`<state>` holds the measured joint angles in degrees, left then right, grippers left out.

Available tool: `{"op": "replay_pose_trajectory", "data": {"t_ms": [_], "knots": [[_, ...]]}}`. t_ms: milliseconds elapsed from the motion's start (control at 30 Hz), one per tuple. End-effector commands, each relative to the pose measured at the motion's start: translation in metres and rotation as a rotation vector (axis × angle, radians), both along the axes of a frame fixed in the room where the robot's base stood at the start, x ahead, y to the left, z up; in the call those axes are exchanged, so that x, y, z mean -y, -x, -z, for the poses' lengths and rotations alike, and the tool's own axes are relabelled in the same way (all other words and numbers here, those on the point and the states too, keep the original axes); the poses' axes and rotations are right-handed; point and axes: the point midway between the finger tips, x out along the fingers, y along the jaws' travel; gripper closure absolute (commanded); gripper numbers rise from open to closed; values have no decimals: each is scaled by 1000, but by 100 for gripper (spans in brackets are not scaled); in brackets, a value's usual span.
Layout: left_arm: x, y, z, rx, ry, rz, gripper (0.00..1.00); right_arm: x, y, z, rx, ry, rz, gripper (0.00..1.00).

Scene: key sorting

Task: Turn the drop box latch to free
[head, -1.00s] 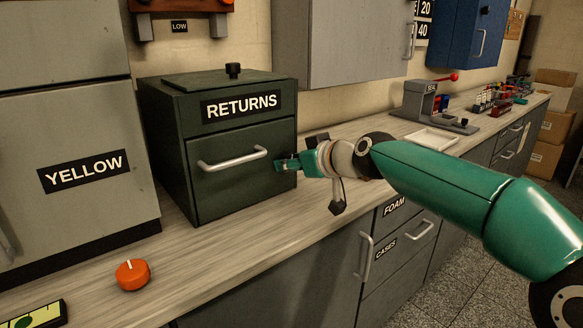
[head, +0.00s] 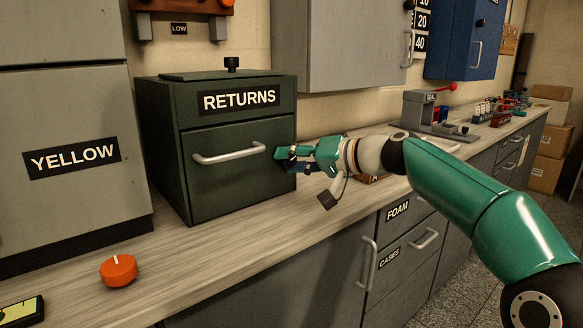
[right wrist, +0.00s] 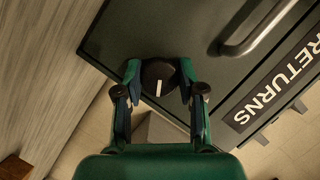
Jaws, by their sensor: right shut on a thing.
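The dark green drop box (head: 240,180) marked RETURNS stands on the counter in the head view. Its latch is a round black knob (right wrist: 155,72) with a white line, low on the box front beside the handle. In the right wrist view the line is nearly upright in the picture, slanted against the box edges. My right gripper (head: 281,160) is at the right side of the box front and hides the latch in the head view. In the right wrist view its two fingers (right wrist: 159,82) are shut on the knob from both sides. My left gripper is not in view.
The silver pull handle (head: 228,153) is just left of my right gripper. A grey YELLOW cabinet (head: 70,110) stands left of the box. An orange knob (head: 118,271) sits on the front counter. Bare counter (head: 200,245) lies before the box. A grey press (head: 425,110) stands farther right.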

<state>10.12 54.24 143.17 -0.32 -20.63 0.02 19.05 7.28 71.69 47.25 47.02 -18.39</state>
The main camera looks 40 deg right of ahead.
Motion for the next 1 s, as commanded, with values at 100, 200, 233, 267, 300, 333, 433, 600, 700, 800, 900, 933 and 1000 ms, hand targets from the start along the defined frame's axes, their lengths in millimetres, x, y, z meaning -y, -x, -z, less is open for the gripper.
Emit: {"op": "replay_pose_trajectory", "data": {"t_ms": [100, 200, 233, 267, 300, 333, 433, 600, 700, 800, 900, 933, 1000], "knots": [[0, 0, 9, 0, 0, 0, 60, 3, 0, 4, -10, -111, 6, 96], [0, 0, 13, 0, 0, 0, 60, 3, 0, 4, -17, -202, 6, 96], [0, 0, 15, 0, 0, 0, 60, 3, 0, 4, -18, -230, 5, 96], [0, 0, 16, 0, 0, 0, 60, 3, 0, 4, -20, -254, 6, 96], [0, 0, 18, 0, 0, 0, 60, 3, 0, 4, -23, -289, 6, 96], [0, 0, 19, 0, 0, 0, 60, 3, 0, 4, -25, -311, 6, 96], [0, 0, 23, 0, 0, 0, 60, 3, 0, 4, -32, -383, 6, 96], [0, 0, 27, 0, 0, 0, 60, 3, -1, 4, -39, -478, 7, 96], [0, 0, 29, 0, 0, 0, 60, 3, -1, 4, -42, -516, 7, 96], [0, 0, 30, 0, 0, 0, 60, 3, -1, 4, -45, -540, 8, 96], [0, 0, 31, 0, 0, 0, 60, 3, -1, 4, -46, -553, 8, 96], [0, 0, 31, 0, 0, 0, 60, 3, -1, 4, -46, -556, 8, 96], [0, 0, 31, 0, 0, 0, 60, 3, -1, 4, -46, -559, 8, 96]]}}
